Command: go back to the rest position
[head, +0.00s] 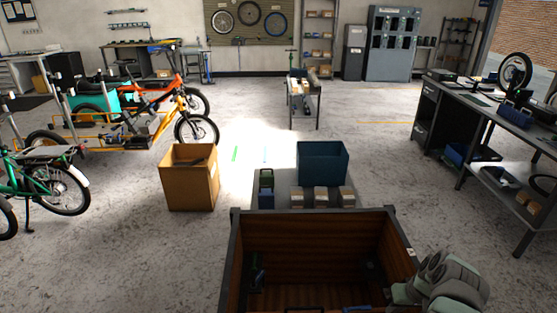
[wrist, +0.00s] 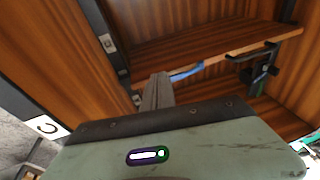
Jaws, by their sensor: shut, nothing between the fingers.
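My arm shows at the bottom right of the head view, over the right wall of a wooden cargo box (head: 310,240). The fingers are not clear in that view. In the wrist view my gripper (wrist: 158,92) is shut, with nothing held. It points into the wooden box (wrist: 200,45), whose brown walls and dark metal edging fill most of the view. A blue item (wrist: 186,73) lies beyond the fingertips; I cannot tell exactly what it is. A dark bracket-like part (wrist: 262,72) is on the right.
Behind the box stand a blue bin (head: 322,163), several small boxes and a cardboard box (head: 188,178) on the left. Cargo bikes (head: 140,125) stand at left. A workbench (head: 480,120) is at right. Open floor lies beyond the blue bin.

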